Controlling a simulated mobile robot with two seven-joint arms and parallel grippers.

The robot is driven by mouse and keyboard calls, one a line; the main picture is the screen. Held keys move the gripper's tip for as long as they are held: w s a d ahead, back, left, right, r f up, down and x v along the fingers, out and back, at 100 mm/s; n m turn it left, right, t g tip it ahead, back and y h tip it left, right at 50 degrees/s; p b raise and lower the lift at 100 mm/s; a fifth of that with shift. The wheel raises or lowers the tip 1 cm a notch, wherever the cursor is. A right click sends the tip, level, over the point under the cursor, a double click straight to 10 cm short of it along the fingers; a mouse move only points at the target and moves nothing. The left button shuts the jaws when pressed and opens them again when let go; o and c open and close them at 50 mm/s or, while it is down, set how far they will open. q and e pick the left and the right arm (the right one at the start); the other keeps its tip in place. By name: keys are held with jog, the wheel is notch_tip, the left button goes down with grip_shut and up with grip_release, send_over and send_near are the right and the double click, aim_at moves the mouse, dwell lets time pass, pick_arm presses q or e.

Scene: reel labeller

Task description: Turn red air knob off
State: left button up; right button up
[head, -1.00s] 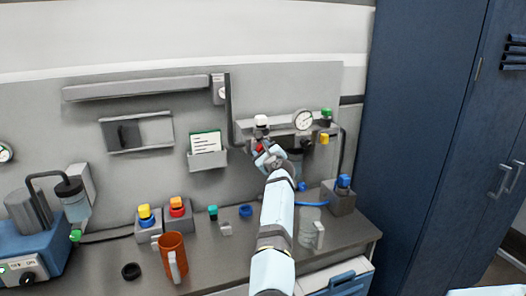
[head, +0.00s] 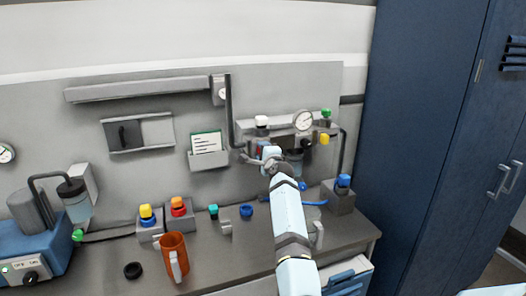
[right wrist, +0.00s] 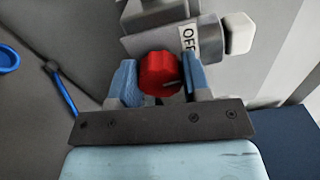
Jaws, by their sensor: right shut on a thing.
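The red air knob (right wrist: 160,74) sits between the two blue-grey fingers of my right gripper (right wrist: 160,84) in the right wrist view. The fingers are shut on its sides. A white label reading "OFF" (right wrist: 188,38) is on the grey body beside the knob. In the head view my right gripper (head: 267,158) is at the wall-mounted air unit, below the white knob (head: 262,121) and left of the round gauge (head: 303,121). The red knob is mostly hidden there by the gripper. My left gripper is not in view.
A green knob (head: 326,113) and a yellow knob (head: 324,139) are right of the gauge. An orange mug (head: 172,247), yellow and red-orange buttons and a blue knob (head: 343,181) stand on the bench. A blue cabinet (head: 425,130) stands at right.

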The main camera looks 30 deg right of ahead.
jog(key=n, duration=0.3)
jog(key=shift+d+r+n+p, duration=0.1)
jog(key=shift+r+n+p, duration=0.1)
jog(key=shift+n+p, duration=0.15)
jog(key=shift+n, duration=2.05)
jog(key=o, duration=0.7)
jog(key=shift+c, duration=0.2)
jog(key=shift+o, duration=1.3)
jog(key=shift+w+f, duration=0.1)
jog(key=shift+f, duration=0.05)
jog(key=shift+f, duration=0.1)
